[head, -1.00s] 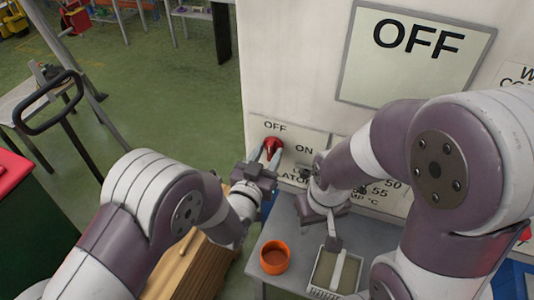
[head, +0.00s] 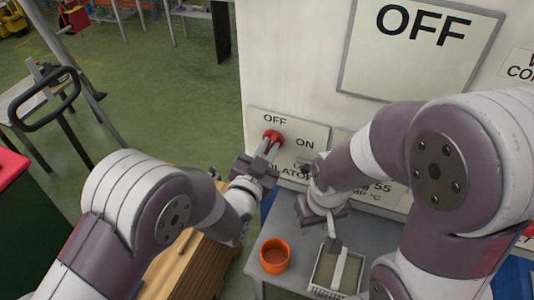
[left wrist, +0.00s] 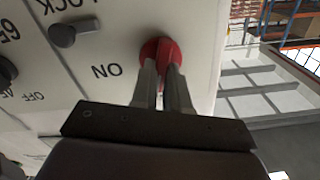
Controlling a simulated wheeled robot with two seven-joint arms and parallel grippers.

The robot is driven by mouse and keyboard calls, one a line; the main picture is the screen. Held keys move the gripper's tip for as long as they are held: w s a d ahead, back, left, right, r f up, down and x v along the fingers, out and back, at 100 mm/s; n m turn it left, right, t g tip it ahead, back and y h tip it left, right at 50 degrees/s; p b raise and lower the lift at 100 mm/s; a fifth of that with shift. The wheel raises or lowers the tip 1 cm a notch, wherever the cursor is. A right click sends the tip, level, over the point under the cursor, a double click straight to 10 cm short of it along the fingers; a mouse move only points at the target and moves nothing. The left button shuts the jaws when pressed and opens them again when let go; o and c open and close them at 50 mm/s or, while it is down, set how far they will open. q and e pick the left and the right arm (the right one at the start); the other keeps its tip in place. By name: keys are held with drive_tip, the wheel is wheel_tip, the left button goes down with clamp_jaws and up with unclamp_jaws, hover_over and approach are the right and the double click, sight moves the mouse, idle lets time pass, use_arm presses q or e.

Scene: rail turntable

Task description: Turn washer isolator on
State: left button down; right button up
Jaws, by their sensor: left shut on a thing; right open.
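The washer isolator is a red rotary knob (head: 272,134) on a pale plate (head: 305,130) marked OFF above the knob and ON to its right. My left gripper (head: 269,147) is shut on the red knob, with both fingers on its grip. The left wrist view shows the knob (left wrist: 160,45) between the left gripper's fingertips (left wrist: 164,66); the ON label is beside it. The fingers partly cover the knob, so I cannot tell its exact angle. A large sign (head: 418,45) above reads OFF. My right gripper (head: 334,243) is open over the grey table.
An orange cup (head: 274,256) and a white-rimmed tray (head: 322,291) with a pale bar across it stand on the grey table (head: 290,222). Wooden boards lie below my left arm. Other knobs (left wrist: 75,32) are on the panel near the isolator.

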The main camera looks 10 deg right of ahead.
use_arm(q)
drive_tip(key=m+b, duration=0.2)
drive_tip(key=m, duration=0.1)
drive_tip(key=shift+f+m, duration=0.15)
drive_tip(key=shift+m, duration=0.25)
drive_tip(key=shift+s+d+f+m+b, duration=0.1)
drive_tip(key=shift+m+b, duration=1.3)
drive_tip(key=shift+m, duration=1.2)
drive_tip(key=shift+d+f+m+b, duration=0.1)
drive_tip(key=shift+m+b, duration=1.3)
drive_tip(key=shift+m, duration=1.2)
drive_tip(key=c, duration=1.1)
unclamp_jaws()
